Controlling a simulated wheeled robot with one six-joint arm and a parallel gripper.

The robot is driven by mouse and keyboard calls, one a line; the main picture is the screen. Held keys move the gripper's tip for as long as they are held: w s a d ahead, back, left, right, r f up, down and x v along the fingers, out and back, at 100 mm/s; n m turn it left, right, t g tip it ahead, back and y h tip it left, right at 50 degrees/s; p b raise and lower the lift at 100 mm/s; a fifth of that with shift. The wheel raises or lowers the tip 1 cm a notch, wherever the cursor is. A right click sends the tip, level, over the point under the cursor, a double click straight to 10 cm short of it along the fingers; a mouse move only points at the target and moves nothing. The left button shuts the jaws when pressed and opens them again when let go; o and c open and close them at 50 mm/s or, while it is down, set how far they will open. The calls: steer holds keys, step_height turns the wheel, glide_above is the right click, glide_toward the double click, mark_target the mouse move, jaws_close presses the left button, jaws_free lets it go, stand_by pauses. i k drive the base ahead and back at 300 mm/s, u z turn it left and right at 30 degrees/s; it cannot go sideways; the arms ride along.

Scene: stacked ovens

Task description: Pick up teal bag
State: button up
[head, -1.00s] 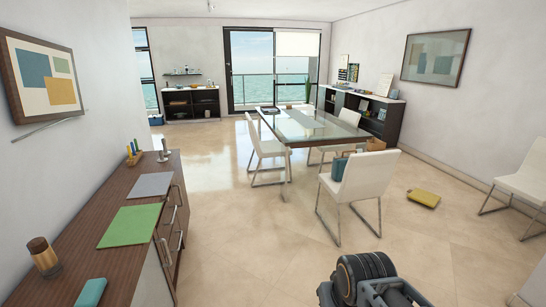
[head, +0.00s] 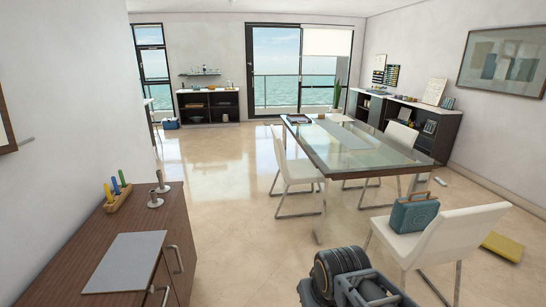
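The teal bag (head: 412,215) stands upright on the seat of a white chair (head: 440,240) at the right in the head view. It has a handle on top and a pale outline mark on its front. The chair's back hides part of its right lower side. Part of my dark arm shows at the bottom centre, in front and to the left of the chair. My gripper's fingers do not show, and nothing of mine touches the bag.
A glass dining table (head: 350,150) with white chairs stands behind the bag. A brown sideboard (head: 90,240) runs along the left. A yellow flat object (head: 502,246) lies on the floor at right. Open tiled floor (head: 235,235) lies between sideboard and chairs.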

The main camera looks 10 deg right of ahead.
mark_target(411, 214)
steer(key=z, duration=0.5)
steer(key=i, duration=2.3)
steer(key=z, duration=0.85)
steer(key=i, duration=0.65)
steer(key=z, duration=0.25)
